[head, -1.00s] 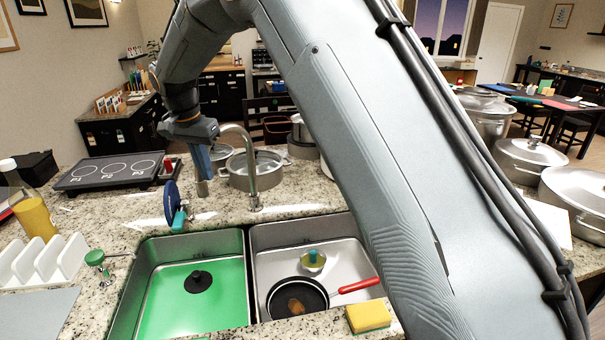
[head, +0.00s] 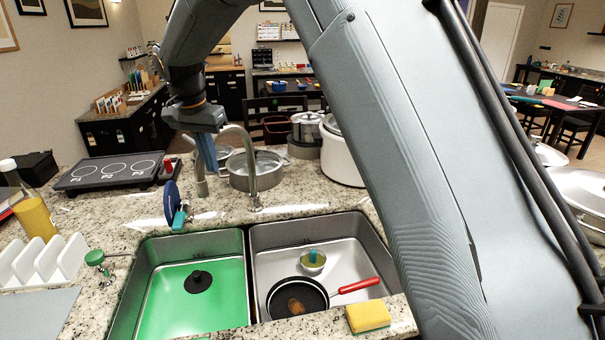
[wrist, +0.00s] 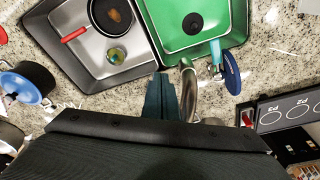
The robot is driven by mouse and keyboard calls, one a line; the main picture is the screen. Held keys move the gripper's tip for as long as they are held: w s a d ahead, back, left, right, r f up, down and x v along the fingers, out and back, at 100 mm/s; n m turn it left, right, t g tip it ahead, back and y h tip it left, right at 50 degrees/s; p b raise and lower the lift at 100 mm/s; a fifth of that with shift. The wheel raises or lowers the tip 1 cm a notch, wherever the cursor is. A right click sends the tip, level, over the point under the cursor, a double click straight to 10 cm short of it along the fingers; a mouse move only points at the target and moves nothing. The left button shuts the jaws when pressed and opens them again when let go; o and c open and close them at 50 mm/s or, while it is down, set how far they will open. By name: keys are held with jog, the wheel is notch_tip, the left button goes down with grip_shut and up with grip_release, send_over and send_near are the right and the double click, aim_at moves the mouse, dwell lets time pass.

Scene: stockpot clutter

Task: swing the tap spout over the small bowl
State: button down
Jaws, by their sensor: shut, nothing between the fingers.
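The chrome tap (head: 250,165) stands behind the sink; its arched neck bends left towards my gripper. The vertical grey tube (head: 201,183) below my fingers looks like its spout end, left of the basins' divider. My gripper (head: 208,158) is shut and empty, its blue fingers pointing down close to the spout; I cannot tell whether they touch. In the wrist view the fingers (wrist: 164,98) are just left of the metal tube (wrist: 189,90).
A black pan (head: 297,298) with a red handle lies in the right basin. The left basin (head: 175,305) is green with a black plug. A blue disc-shaped brush (head: 172,203) stands near the tap. A steel pot (head: 262,172) stands behind it. A sponge (head: 368,316) lies at the front edge.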

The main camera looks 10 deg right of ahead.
jog(key=shift+s+a+r, duration=0.15)
jog(key=shift+s+r, duration=0.05)
jog(key=shift+r, duration=0.9)
jog(key=shift+s+a+r, duration=0.1)
jog(key=shift+s+r, duration=0.1)
jog(key=shift+r, duration=0.9)
